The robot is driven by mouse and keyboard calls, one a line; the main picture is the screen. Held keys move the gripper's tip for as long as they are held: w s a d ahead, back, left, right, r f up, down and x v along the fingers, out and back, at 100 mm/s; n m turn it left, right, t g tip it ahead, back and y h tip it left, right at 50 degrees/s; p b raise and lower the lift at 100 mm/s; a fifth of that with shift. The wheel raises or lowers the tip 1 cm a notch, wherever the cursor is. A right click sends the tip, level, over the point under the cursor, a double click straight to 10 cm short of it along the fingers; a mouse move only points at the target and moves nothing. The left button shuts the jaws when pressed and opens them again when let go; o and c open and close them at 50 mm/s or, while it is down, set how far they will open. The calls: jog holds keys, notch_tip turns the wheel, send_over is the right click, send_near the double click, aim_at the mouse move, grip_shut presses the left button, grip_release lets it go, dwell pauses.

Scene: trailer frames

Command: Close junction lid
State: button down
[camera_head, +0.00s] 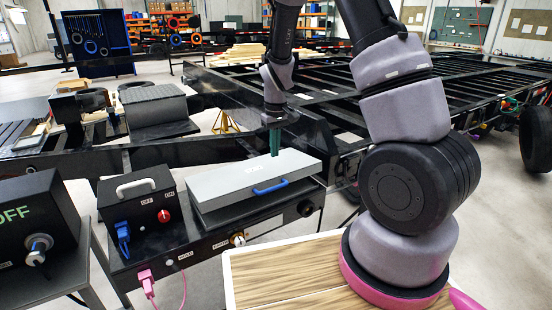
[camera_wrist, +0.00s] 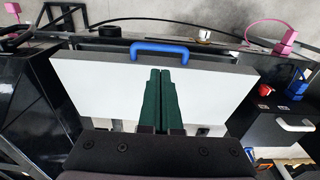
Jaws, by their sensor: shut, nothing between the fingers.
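The junction lid (camera_head: 235,188) is a flat light grey panel with a blue handle (camera_head: 270,186) on its near edge. It lies over a dark box on the black frame, and in the head view a dark gap shows under its front edge. In the wrist view the lid (camera_wrist: 105,88) appears as a white panel with the blue handle (camera_wrist: 160,48) at its far edge. My gripper (camera_head: 274,153) has green fingers, shut and empty, pointing down at the lid's back part. The fingers (camera_wrist: 160,72) overlap the lid; I cannot tell whether they touch it.
A black switch box (camera_head: 137,205) with a grey handle, red knob and blue plug stands left of the lid. A pink plug (camera_head: 146,276) and a knob (camera_head: 238,239) are on the front panel below. An OFF box (camera_head: 35,228) stands at far left.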

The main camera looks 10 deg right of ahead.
jog(key=f, duration=1.2)
jog(key=shift+w+f, duration=0.1)
jog(key=shift+w, duration=0.15)
jog(key=f, duration=0.3)
jog(key=shift+s+f, duration=0.25)
jog(key=shift+f, duration=0.1)
notch_tip(320, 180, up, 13)
jog(key=s, duration=0.2)
notch_tip(320, 180, up, 20)
jog(key=m+t+y, duration=0.1)
jog(key=m+t, duration=0.2)
send_over(275, 189)
jog(key=s+d, duration=0.3)
jog(key=s, duration=0.4)
jog(key=s+d+r+m+t, duration=0.2)
jog(key=s+r+m+t, duration=0.1)
jog(key=s+r, duration=1.1)
jog(key=shift+s+d+m+t+y, duration=0.2)
jog(key=shift+s+m+t+y, duration=0.2)
jog(key=shift+s+m, duration=0.65)
